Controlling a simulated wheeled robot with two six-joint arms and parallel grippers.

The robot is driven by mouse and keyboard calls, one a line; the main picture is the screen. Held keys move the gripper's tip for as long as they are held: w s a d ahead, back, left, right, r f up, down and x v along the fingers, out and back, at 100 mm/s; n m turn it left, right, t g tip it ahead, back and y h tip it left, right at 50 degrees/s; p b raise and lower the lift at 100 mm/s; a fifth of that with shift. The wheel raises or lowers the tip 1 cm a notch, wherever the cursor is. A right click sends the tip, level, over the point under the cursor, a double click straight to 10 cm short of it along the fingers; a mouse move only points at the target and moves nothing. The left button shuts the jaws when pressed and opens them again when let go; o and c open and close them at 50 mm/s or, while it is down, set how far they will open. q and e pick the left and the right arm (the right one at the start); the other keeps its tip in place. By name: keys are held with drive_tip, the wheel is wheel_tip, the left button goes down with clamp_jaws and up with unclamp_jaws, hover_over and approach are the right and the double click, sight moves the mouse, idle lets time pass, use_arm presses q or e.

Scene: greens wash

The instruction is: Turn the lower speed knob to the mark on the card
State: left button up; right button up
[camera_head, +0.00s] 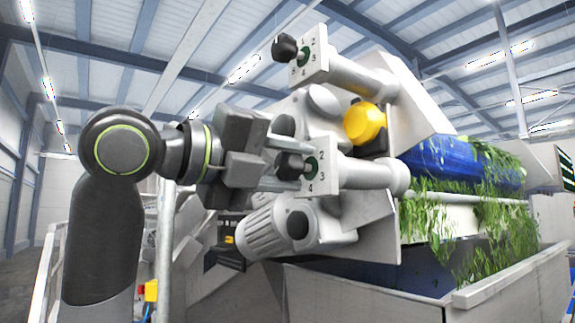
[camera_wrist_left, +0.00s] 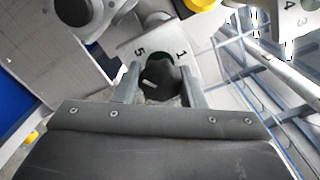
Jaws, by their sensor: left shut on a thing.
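The lower speed knob (camera_head: 291,166) is black and sits on a white plate (camera_head: 318,178) marked with numbers, of which 2, 3 and 4 show in the head view. My left gripper (camera_head: 287,160) comes in from the left and is shut on this knob. In the left wrist view its two fingers stand on either side of the knob (camera_wrist_left: 160,84), which bears a short pale line. The numbers 5 and 1 show on the plate beyond it. My right gripper is not in view. I cannot make out the card.
An upper black knob (camera_head: 284,47) with its own numbered plate (camera_head: 315,55) sits above. A grey ribbed motor (camera_head: 268,232) is below my gripper. Greens (camera_head: 480,225) hang over the machine at right.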

use_arm(q)
drive_tip(key=shift+f+m, duration=0.1)
drive_tip(key=shift+m, duration=0.2)
idle(0.4)
drive_tip(key=o, duration=1)
drive_tip(key=shift+s+a+b, duration=0.2)
drive_tip(key=shift+a+b, duration=0.1)
drive_tip(key=b+v, duration=0.6)
drive_tip(key=v, duration=1)
drive_tip(key=shift+s+a, duration=0.25)
drive_tip(key=shift+a, duration=0.05)
